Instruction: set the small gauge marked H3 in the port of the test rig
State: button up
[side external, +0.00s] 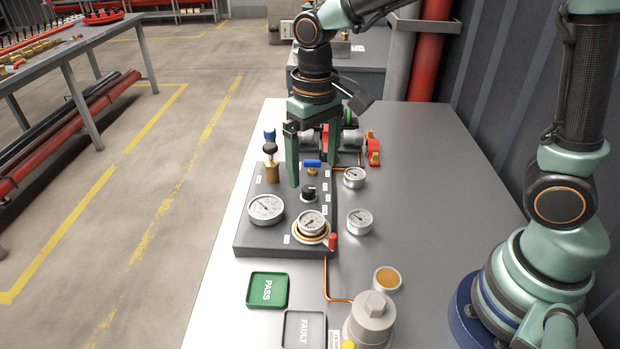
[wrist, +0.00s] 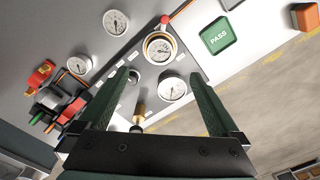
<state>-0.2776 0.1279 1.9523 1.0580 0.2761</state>
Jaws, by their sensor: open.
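The test rig (side external: 250,244) is a dark box with a panel of gauges, valves and a knob. A small gauge (side external: 311,221) sits in a brass-ringed port at its front right; it also shows in the wrist view (wrist: 158,48). Two small loose gauges stand on the table right of the rig, one farther back (side external: 354,177) and one nearer (side external: 360,221). They also show in the wrist view, one upper (wrist: 116,22) and one left (wrist: 79,65). I cannot read H3 on any gauge. My gripper (side external: 315,175) is open and empty above the rig's rear half.
A larger gauge (side external: 266,208) is on the panel's left. Upright valve handles (side external: 270,150) and red-handled fittings (side external: 373,150) stand near my gripper. A green PASS tray (side external: 268,289), a FAULT tray (side external: 304,330) and a metal canister (side external: 371,318) are in front. The table's right side is clear.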

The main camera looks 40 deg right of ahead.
jog(key=s+d+r+t, duration=0.5)
jog(key=s+d+r, duration=0.2)
jog(key=d, duration=0.3)
jog(key=shift+s+r+t, duration=0.15)
jog(key=shift+s+t, duration=0.05)
jog(key=shift+t, duration=0.1)
jog(key=shift+d, duration=0.1)
dwell(0.8)
